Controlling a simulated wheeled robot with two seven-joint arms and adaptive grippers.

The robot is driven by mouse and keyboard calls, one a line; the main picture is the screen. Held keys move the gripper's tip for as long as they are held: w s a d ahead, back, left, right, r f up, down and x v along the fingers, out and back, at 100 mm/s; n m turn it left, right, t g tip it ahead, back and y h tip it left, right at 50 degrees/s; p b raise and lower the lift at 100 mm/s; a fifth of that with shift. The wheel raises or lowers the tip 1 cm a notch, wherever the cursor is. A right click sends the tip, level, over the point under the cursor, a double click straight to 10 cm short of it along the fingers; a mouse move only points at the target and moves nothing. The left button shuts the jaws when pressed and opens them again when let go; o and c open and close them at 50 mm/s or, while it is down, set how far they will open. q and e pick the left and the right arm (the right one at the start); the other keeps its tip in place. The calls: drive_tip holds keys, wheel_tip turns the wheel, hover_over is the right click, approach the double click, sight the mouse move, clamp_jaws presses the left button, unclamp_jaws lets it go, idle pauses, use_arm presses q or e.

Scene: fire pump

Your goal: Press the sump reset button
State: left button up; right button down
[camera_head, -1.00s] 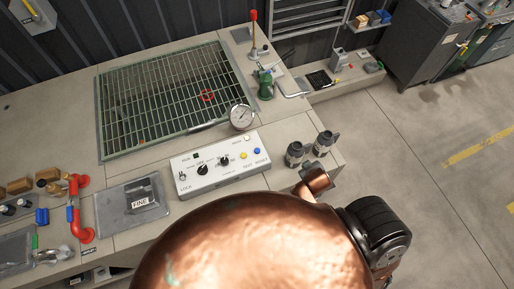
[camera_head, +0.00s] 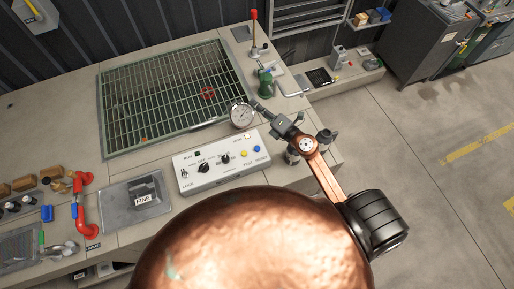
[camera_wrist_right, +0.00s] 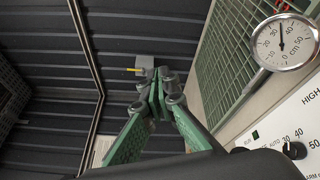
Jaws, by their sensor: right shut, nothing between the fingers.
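The white control box (camera_head: 214,178) stands on the bench with black knobs, a yellow button (camera_head: 243,155) and a blue button (camera_head: 257,149). The print in front of these two reads like TEST and RESET, with RESET by the blue one. My right gripper (camera_head: 259,105) is shut and empty, raised beyond the box's back right corner, beside the round gauge (camera_head: 242,115). In the right wrist view its green fingers (camera_wrist_right: 160,75) meet at the tips. The box's corner (camera_wrist_right: 268,142) shows there at lower right, without the buttons. My left gripper is out of view.
A green grating (camera_head: 165,95) covers the sump behind the box. A green fitting (camera_head: 265,82) stands near the gripper. Dark cylindrical fittings (camera_head: 327,139) at the bench's right end are partly hidden by my copper arm. A tray marked FINE (camera_head: 120,208) lies left.

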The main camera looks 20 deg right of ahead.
wheel_tip(320, 180, down, 8)
drive_tip(key=a+n+g+y, duration=0.1)
drive_tip(key=a+n+g, duration=0.2)
drive_tip(key=n+g, duration=0.15)
drive_tip(key=n+g+h, duration=0.2)
drive_tip(key=n+g, duration=0.1)
drive_tip(key=g, duration=0.1)
hover_over(259, 149)
wheel_tip(259, 149, down, 11)
drive_tip(key=shift+r, duration=0.1)
wheel_tip(259, 149, down, 8)
drive_tip(key=b, duration=0.6)
drive_tip(key=shift+w+b, duration=0.1)
drive_tip(key=shift+b, duration=0.25)
drive_tip(key=shift+f, duration=0.4)
drive_tip(key=shift+f+b, duration=0.3)
drive_tip(key=shift+f, duration=0.05)
